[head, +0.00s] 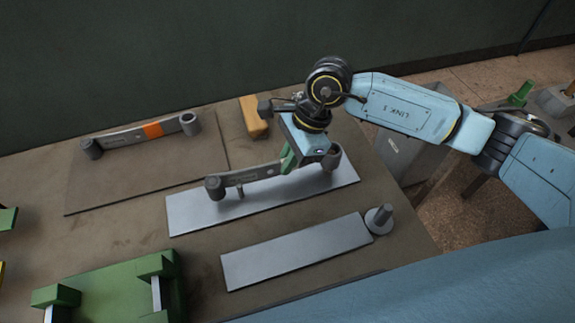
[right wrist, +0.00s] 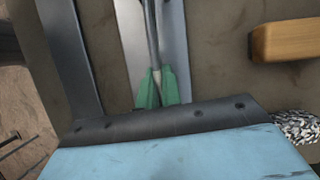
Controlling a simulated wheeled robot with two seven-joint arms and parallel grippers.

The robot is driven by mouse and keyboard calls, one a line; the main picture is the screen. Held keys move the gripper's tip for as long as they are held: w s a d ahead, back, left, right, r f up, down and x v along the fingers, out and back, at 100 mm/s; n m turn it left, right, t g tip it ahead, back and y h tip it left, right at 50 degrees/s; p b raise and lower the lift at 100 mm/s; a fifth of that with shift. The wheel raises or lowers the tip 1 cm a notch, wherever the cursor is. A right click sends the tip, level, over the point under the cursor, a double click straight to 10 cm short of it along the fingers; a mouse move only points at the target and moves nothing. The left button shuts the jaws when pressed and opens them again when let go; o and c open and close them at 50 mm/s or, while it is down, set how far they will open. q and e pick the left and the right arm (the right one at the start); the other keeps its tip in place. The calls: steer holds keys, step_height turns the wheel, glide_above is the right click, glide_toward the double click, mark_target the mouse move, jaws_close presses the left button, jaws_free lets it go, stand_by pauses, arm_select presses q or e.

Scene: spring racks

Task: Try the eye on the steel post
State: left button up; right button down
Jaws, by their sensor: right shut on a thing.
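My right gripper (head: 288,160) is shut on a dark grey leaf spring (head: 252,174) near its right end; its green fingertips pinch the bar in the right wrist view (right wrist: 155,88). The spring has a round eye at each end, the left one clear and the right one partly behind my gripper. It lies over a pale steel plate (head: 190,212); I cannot tell whether it touches. The steel post (head: 383,214) stands upright on a round base at the right end of a nearer pale strip (head: 295,252). No eye is around the post. My left gripper is not in view.
Another leaf spring (head: 130,138) with an orange band lies on a brown mat (head: 85,192) at the back left. A wooden block (head: 254,118) sits behind my gripper. A green fixture (head: 115,285) stands at the front left. The table ends to the right of the post.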

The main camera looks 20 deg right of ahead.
step_height(320, 180, up, 8)
steer(key=shift+f, duration=0.15)
step_height(320, 180, up, 8)
steer(key=p, duration=0.4)
stand_by(0.9)
steer(key=shift+f, duration=0.1)
